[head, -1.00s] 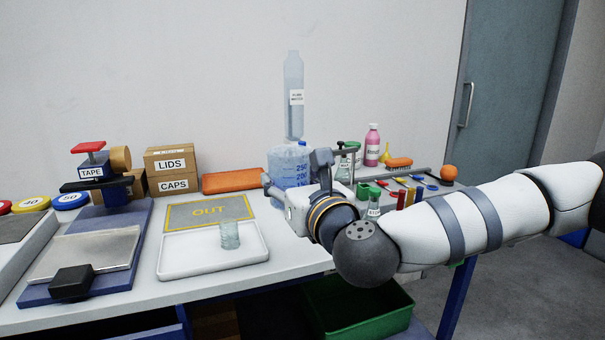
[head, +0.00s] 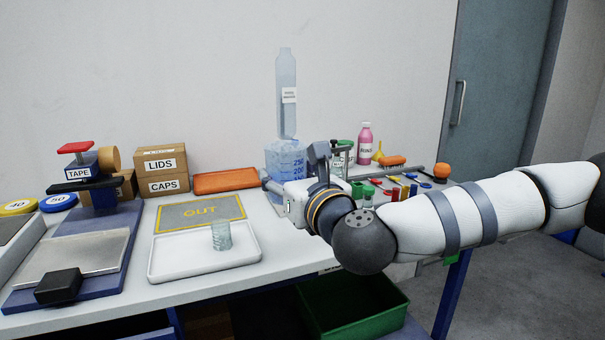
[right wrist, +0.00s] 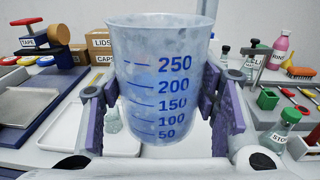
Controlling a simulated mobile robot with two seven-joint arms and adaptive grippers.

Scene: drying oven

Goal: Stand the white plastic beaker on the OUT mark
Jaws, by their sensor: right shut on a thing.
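The white plastic beaker (head: 286,158) has blue volume marks. My right gripper (head: 272,183) is shut around its sides. In the right wrist view the beaker (right wrist: 160,85) is upright between the two finger pads, its marks facing the camera. Whether its base is clear of the bench is hard to tell. The OUT mark (head: 180,217) is a grey rectangle with a yellow border and yellow letters, left of the held beaker. Nothing stands on it, though a clear glass in front overlaps its near edge in the picture. My left gripper is out of view.
A white tray (head: 180,268) holding a small clear glass (head: 221,236) lies in front of the mark. An orange tray (head: 226,181) and boxes (head: 160,160) are behind. A tall clear cylinder (head: 287,110) rises behind the beaker. Bottles and small items crowd the right.

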